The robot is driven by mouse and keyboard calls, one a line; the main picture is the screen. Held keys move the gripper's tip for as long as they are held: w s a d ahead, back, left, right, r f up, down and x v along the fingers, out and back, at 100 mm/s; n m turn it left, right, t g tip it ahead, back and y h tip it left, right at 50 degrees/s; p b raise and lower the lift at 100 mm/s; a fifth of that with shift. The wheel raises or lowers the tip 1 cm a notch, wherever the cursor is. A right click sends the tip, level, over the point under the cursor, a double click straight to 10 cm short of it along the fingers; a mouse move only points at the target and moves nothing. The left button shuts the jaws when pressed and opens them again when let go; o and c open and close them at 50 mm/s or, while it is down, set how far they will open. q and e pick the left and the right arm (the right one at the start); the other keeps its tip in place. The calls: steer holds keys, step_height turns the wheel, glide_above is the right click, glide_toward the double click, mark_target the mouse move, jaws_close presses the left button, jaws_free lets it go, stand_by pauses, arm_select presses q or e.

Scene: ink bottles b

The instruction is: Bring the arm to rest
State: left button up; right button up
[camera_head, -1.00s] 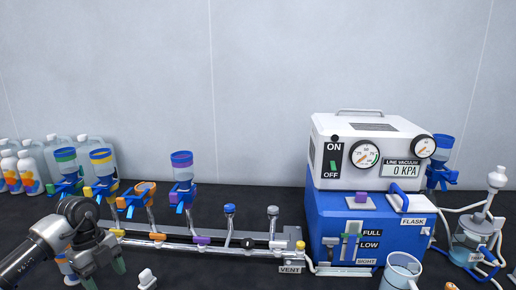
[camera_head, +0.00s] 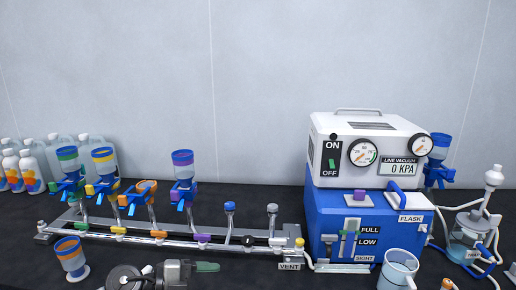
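My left gripper (camera_head: 207,267) is at the bottom edge of the head view, pointing right, low in front of the manifold rail (camera_head: 130,234). One green fingertip shows; the other is hidden, so its opening cannot be told. Nothing shows held at the visible fingertip. The dark round joint of my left arm shows beside it at the bottom edge. My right gripper is not in view.
A blue and orange cup (camera_head: 70,258) stands at the left front. Several blue funnel cups stand on the rail. The blue and white vacuum unit (camera_head: 330,205) is at right, with a white mug (camera_head: 398,270) before it. White bottles (camera_head: 32,170) stand at far left.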

arm_select(q)
step_height(320, 180, up, 4)
steer(key=s+d+n+t+h, duration=0.1)
steer(key=d+n+t+h, duration=0.1)
steer(key=n+t, duration=0.4)
steer(key=s+a+f+n+t+y, duration=0.3)
steer(key=a+f+n+y, duration=0.2)
steer(key=n+y, duration=0.35)
steer(key=s+a+f+n+t+y, duration=0.2)
steer(key=a+f+n+t+y, duration=0.15)
steer(key=a+n+y, duration=0.4)
steer(key=s+f+n+g, duration=0.1)
steer(key=s+f+g, duration=0.55)
steer(key=s, duration=0.45)
steer(key=s+f+n+g, duration=0.2)
steer(key=s+f+g, duration=0.4)
steer(key=s, duration=0.5)
step_height(320, 180, down, 26)
steer(key=s+f+g, duration=0.1)
steer(key=g, duration=0.1)
steer(key=s+a+f+g+y, duration=0.1)
steer(key=s+a+f, duration=0.1)
steer(key=s+f, duration=1.2)
steer(key=shift+s+a+m, duration=0.25)
steer(key=shift+s+m, duration=0.05)
steer(key=shift+s, duration=0.5)
